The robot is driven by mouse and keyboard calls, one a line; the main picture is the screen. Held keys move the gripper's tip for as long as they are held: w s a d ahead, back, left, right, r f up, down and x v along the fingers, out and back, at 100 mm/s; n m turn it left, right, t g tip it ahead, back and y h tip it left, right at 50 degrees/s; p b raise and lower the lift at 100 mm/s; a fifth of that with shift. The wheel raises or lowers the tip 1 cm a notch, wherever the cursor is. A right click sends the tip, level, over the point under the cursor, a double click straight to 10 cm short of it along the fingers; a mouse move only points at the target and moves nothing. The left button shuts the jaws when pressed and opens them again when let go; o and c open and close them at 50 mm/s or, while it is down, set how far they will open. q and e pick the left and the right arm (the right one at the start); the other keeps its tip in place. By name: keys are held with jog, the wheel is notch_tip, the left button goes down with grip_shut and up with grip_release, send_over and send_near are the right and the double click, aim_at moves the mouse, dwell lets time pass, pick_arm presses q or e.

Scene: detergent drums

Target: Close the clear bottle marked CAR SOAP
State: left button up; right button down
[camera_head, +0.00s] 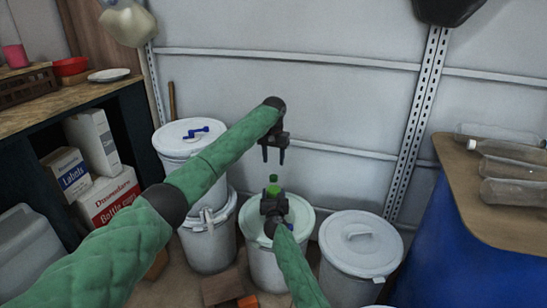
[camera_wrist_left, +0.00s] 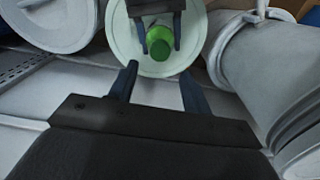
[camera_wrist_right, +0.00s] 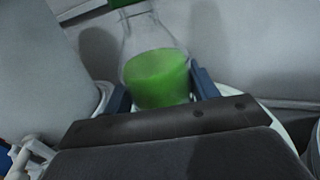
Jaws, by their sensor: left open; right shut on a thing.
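A clear bottle with green liquid (camera_wrist_right: 155,72) shows in the right wrist view, its neck upward, slightly tilted in the picture. No CAR SOAP marking is readable. A green cap (camera_wrist_right: 122,2) is on its neck, cut off by the top edge. The cap also shows in the head view (camera_head: 273,178) and from above in the left wrist view (camera_wrist_left: 159,42); its tightness cannot be told. My right gripper (camera_head: 272,207) is shut on the bottle, over a pale drum lid (camera_head: 301,222). My left gripper (camera_head: 275,154) is open and empty above the cap, pointing down, apart from it.
A lidded drum (camera_head: 360,245) stands right of the bottle, and stacked drums (camera_head: 207,245) stand left. A blue drum (camera_head: 440,250) carries a board with clear bottles lying on it. Boxes (camera_head: 105,195) sit under the left bench. The wall is close behind.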

aim_at(274, 176)
pick_arm(q)
jog(key=shift+f, duration=3.9)
jog(key=c, duration=1)
jog(key=shift+c, duration=0.2)
jog(key=o, duration=1.2)
jog(key=shift+c, duration=0.2)
jog(key=shift+r, duration=0.1)
notch_tip(274, 176, up, 12)
